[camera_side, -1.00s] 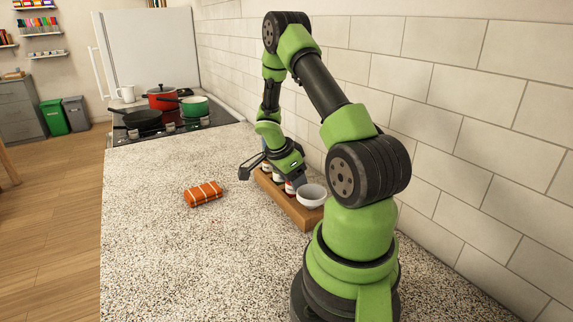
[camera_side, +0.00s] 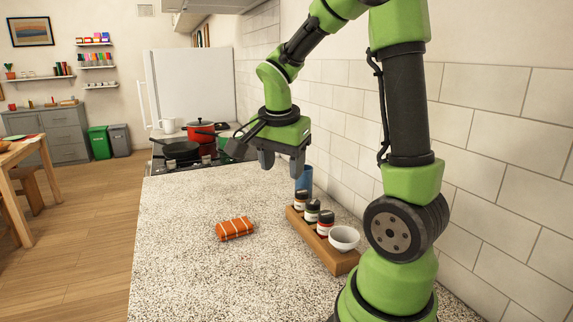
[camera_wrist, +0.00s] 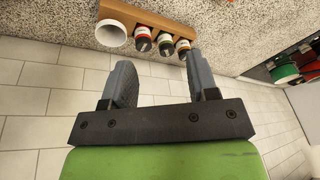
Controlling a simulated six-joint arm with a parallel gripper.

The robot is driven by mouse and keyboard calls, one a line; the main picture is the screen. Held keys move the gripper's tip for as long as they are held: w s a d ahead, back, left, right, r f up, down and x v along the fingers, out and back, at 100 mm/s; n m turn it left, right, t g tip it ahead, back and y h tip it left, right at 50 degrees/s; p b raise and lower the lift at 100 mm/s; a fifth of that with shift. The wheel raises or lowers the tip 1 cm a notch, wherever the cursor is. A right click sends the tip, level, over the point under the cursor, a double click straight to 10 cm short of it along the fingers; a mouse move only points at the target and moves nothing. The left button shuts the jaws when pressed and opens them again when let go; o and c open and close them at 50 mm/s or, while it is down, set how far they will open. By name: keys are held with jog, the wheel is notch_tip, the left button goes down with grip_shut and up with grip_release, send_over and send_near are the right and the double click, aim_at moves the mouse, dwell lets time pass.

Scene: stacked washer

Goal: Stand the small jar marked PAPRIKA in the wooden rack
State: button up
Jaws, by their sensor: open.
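Three small jars with dark lids stand upright in a row in the wooden rack (camera_side: 318,251): a far jar (camera_side: 301,201), a middle jar (camera_side: 312,212) and a near jar with a red label (camera_side: 325,224). The jar names are too small to read, so I cannot tell which is PAPRIKA. My gripper (camera_side: 282,163) is open and empty, well above the counter near the far end of the rack. In the wrist view my gripper (camera_wrist: 160,62) has nothing between its fingers. The rack (camera_wrist: 150,18) and red-label jar (camera_wrist: 142,38) show beyond them.
A blue cup (camera_side: 304,178) stands behind the far jar. The tiled wall is close on the right; pots stand on the far stove.

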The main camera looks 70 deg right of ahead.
jog(key=s+a+r+n+t+y, duration=0.2)
jog(key=s+a+r+n+t, duration=0.1)
jog(key=a+n, duration=0.4)
jog(key=s+a+r+n+t+y, duration=0.3)
jog(key=s+a+r+n, duration=0.1)
jog(key=a+n, duration=0.4)
jog(key=shift+a+n+t, duration=0.3)
jog(key=shift+a, duration=0.8)
